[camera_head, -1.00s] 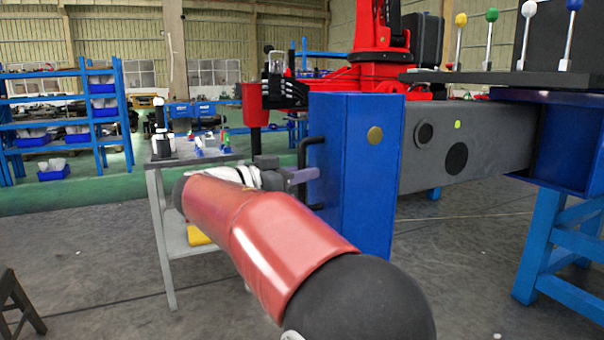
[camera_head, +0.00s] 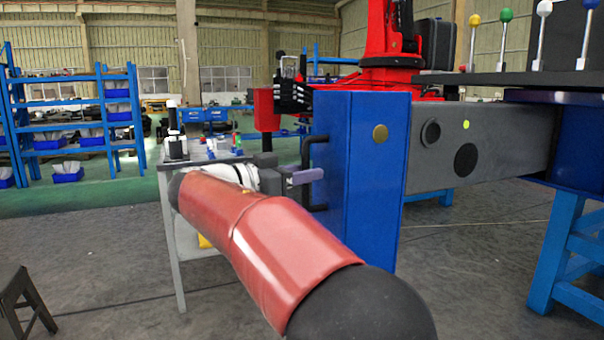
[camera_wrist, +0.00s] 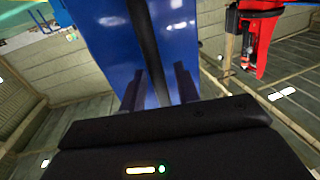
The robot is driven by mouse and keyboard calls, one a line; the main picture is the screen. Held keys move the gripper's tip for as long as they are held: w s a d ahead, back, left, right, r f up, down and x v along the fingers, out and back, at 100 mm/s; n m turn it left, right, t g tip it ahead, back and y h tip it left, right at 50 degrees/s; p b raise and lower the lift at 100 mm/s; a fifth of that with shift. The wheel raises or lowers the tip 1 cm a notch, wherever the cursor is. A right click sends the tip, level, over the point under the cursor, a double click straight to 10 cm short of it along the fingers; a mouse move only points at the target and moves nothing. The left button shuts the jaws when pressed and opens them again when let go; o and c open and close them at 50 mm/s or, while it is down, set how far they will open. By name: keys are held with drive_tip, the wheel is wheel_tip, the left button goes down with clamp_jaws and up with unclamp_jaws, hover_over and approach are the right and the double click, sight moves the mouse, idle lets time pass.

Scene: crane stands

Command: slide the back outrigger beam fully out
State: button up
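The back outrigger beam (camera_head: 500,150) is a grey box beam with round dark spots. It reaches left out of a blue housing (camera_head: 580,150) and ends in an upright blue box (camera_head: 375,185). A black bar handle (camera_head: 306,160) is on the box's left face. My gripper (camera_head: 305,177) is at this handle. The exact finger contact is hard to see.
A grey table (camera_head: 205,158) with small items stands behind my arm. A blue trestle (camera_head: 560,250) supports the housing. Levers with coloured knobs (camera_head: 545,8) stand above it. A dark stool (camera_head: 22,295) is at lower left. The floor between is open.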

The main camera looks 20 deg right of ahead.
drive_tip(key=v, duration=0.8)
drive_tip(key=shift+b, duration=0.4)
drive_tip(key=s+d+f+n+y, duration=0.7)
drive_tip(key=s+d+f+n, duration=0.15)
drive_tip(key=f, duration=0.25)
drive_tip(key=s+a+f+n+y, duration=0.3)
drive_tip(key=s+f+y, duration=0.2)
drive_tip(key=s+f, duration=0.3)
drive_tip(key=s+a+f+n+t+y, duration=0.1)
drive_tip(key=s+a+f+n+y, duration=0.3)
drive_tip(key=s+f, duration=0.4)
drive_tip(key=shift+f+t+y, duration=0.3)
drive_tip(key=shift+f+y, duration=0.35)
drive_tip(key=shift+y, duration=0.15)
